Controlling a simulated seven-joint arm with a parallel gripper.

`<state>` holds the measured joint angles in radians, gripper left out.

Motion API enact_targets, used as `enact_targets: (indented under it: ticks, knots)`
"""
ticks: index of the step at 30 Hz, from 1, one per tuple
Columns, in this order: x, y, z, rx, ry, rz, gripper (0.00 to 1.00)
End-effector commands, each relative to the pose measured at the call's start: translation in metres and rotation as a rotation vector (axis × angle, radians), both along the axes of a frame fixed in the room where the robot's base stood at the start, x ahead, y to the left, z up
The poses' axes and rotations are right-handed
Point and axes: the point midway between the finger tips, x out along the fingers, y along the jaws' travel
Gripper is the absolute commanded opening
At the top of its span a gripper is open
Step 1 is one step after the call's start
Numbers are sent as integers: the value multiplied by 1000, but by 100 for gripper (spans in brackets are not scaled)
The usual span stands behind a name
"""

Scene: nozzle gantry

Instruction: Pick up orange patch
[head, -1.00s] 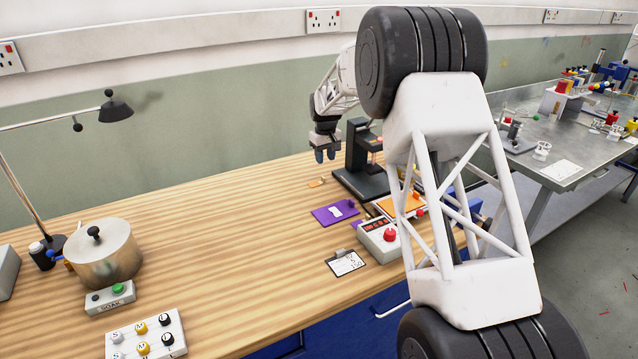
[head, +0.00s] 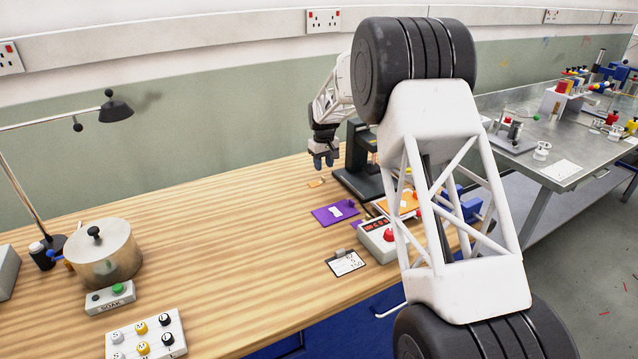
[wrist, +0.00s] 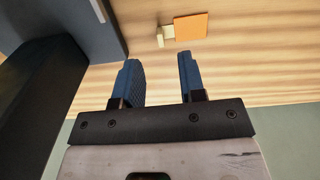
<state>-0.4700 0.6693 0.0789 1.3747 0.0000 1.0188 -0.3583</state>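The orange patch (wrist: 190,27) lies flat on the wooden table, ahead of my gripper and slightly right in the wrist view. A small pale block or tab (wrist: 165,34) sits at its left edge. In the head view the patch (head: 316,183) is a small orange piece on the table near the black stand. My gripper (wrist: 158,60) has two blue fingers, apart with nothing between them. In the head view my gripper (head: 324,165) hangs above the table, just above the patch in the picture, with fingers pointing down.
A black stand (head: 361,184) stands close to the right of my gripper. A purple mat (head: 322,216), a control box with a red button (head: 376,240) and a clipboard (head: 346,264) lie nearer. A metal pot (head: 105,258) is far left. The table's middle is clear.

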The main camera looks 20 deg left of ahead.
Motion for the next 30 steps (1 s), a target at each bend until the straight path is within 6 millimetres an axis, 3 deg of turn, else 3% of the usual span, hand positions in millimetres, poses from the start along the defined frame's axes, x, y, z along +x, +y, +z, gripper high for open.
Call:
enact_targets:
  ticks: [8, 21, 30]
  knots:
    - [0, 0, -3, 0, 0, 0, 37]
    - [-1, 0, -45, -1, 1, 0, 37]
    - [-1, 0, -52, 0, 0, 0, 37]
